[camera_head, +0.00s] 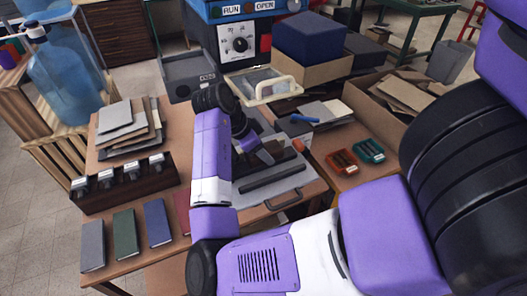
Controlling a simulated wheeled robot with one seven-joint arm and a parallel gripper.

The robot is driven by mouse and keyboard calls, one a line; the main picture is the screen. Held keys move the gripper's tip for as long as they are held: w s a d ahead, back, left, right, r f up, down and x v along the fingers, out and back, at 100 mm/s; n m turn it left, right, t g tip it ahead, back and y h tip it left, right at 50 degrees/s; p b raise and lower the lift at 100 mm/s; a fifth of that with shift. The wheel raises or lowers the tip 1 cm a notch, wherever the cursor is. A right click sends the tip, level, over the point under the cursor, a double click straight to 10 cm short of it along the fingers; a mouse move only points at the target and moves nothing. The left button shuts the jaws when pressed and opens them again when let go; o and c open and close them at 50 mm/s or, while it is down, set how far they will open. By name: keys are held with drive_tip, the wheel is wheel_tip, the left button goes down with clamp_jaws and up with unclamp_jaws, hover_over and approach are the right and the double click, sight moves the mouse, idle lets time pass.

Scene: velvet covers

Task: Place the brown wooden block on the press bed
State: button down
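I cannot tell whether this plate is the press bed. My gripper (265,157) hangs over the plate, left of the brown block and apart from it in the picture. My arm hides part of the plate, and the finger gap is not clear. A dark bar (272,180) lies on the plate in front of the gripper.
A blue machine (240,42) with RUN and OPEN labels stands behind, near a beige-handled frame (265,88). Orange (342,162) and teal (368,151) trays sit right. Several coloured covers (125,234) lie front left, before a dark rack (122,185). A water jug (65,80) stands far left.

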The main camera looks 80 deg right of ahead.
drive_tip(key=shift+s+f, duration=0.1)
drive_tip(key=shift+f, duration=0.4)
drive_tip(key=shift+f, duration=0.1)
drive_tip(key=shift+f, duration=0.15)
drive_tip(key=c, duration=0.6)
unclamp_jaws()
drive_tip(key=shift+a, duration=0.1)
drive_tip(key=shift+r, duration=0.2)
drive_tip(key=b+v, duration=0.1)
drive_tip(key=v, duration=1.1)
